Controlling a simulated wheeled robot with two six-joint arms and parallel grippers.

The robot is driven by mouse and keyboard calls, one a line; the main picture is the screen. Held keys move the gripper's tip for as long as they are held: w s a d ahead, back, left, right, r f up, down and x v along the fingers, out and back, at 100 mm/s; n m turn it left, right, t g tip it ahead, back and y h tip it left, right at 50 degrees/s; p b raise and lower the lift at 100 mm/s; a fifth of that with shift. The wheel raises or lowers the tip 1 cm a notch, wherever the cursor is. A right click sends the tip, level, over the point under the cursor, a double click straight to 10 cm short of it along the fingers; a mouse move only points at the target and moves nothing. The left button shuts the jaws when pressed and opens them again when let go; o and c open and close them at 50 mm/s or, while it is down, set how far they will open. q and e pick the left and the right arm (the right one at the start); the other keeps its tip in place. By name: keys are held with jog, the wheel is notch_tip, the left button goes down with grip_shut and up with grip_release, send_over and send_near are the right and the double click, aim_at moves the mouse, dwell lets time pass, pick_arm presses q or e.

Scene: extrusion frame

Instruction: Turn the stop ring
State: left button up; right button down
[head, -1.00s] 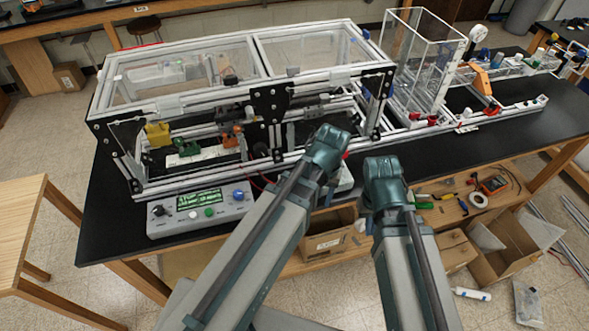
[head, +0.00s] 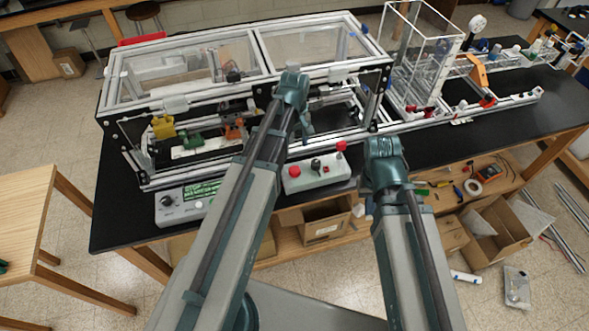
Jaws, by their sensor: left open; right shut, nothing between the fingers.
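I cannot single out the stop ring for certain. A grey control box (head: 318,174) stands at the table's front edge, with a red button (head: 294,172) on its left, a dark knob in the middle and a raised red knob (head: 341,146) at its right. My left gripper (head: 306,126) is above and behind this box, in front of the frame's front beam. It is open and touches nothing that I can make out; its fingertips are small and partly hidden. My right arm ends right of the box, and its gripper is hidden behind its own wrist.
The extrusion frame (head: 180,100) with clear lids fills the back of the black table (head: 120,215). A second panel with a green display (head: 203,190) is partly covered by my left arm. A tall clear bin (head: 425,50) stands right. Cardboard boxes (head: 325,222) sit below.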

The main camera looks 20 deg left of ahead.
aim_at(294, 169)
pick_arm(q)
notch_tip(294, 169, down, 12)
jog(key=b, duration=1.1)
jog(key=shift+r, duration=0.1)
grip_shut()
